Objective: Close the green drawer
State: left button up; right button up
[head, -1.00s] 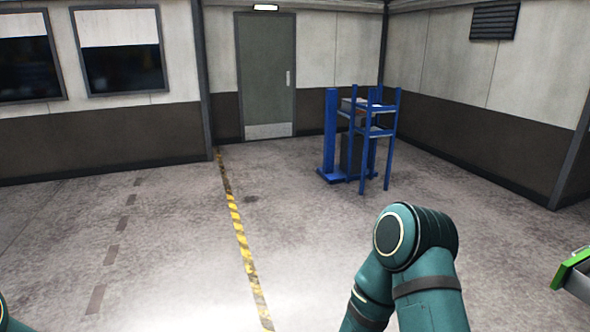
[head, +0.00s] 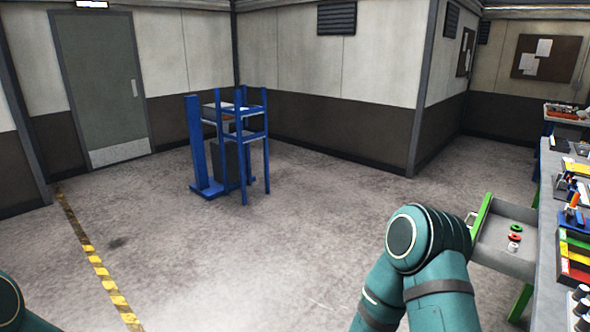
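The green drawer (head: 483,214) is at the right of the head view, pulled out from the workbench (head: 547,225). Its green front panel faces left, with a pale handle on it. The grey tray (head: 497,238) behind the panel holds a few small items, among them a red ring (head: 514,238) and a green ring (head: 516,228). My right arm stands in front of the drawer and hides its near lower part. Neither gripper is in view; only a bit of my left arm shows at the lower left.
The workbench runs along the right edge, its top crowded with coloured bins (head: 576,250) and tools. A blue rack (head: 228,150) stands on the floor at the middle left. The floor between rack and bench is clear.

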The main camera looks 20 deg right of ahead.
aim_at(490, 230)
jog(key=i+j+z, duration=0.1)
jog(key=z, duration=0.3)
jog(key=i+j+z, duration=0.25)
jog(key=z, duration=0.15)
jog(key=i+j+z, duration=0.2)
jog(key=z, duration=0.2)
jog(key=i+j+z, duration=0.15)
jog(key=j+z, duration=0.15)
jog(key=i+j+z, duration=0.15)
jog(key=j+z, duration=0.15)
jog(key=i+j+z, duration=0.1)
jog(key=j+z, duration=0.2)
jog(key=i+j+z, duration=0.1)
jog(key=j+z, duration=0.2)
jog(key=i+j+z, duration=0.15)
jog(key=z, duration=0.3)
jog(key=i+j+z, duration=0.25)
jog(key=z, duration=0.15)
jog(key=i+j+z, duration=0.25)
jog(key=i+j, duration=0.5)
jog(key=j, duration=0.15)
jog(key=i+j, duration=0.6)
jog(key=j, duration=0.15)
